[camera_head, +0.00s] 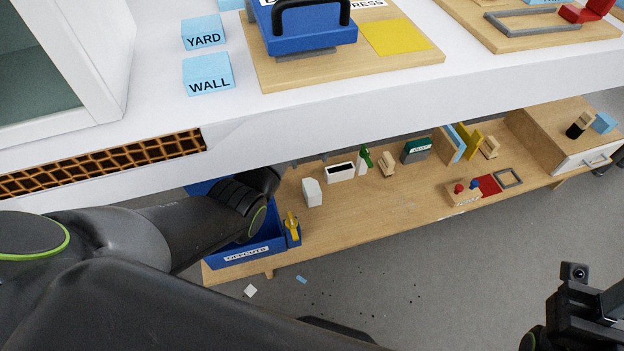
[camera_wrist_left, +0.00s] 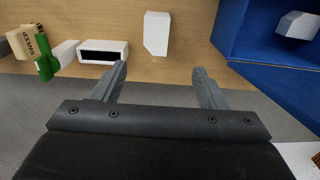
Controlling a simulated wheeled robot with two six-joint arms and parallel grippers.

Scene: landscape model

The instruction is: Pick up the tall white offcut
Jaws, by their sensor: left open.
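The tall white offcut (camera_head: 312,193) stands on the low wooden shelf, just right of the blue offcuts bin (camera_head: 246,254). In the left wrist view the offcut (camera_wrist_left: 156,33) is just beyond my left fingertips, about in line with the gap between them and apart from them. My left gripper (camera_wrist_left: 160,75) is open and empty. In the head view its arm reaches over the bin, and the fingers are hard to make out. A pale block (camera_wrist_left: 298,25) lies inside the bin. Part of my right gripper (camera_head: 590,315) shows at the lower right; its jaws are unclear.
A white slotted box (camera_head: 340,172) and a green-and-white item (camera_head: 365,158) stand right of the offcut. A yellow-handled tool (camera_head: 292,226) is at the bin's side. The white worktop's edge (camera_head: 400,105) overhangs above. Small scraps (camera_head: 250,290) lie on the floor.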

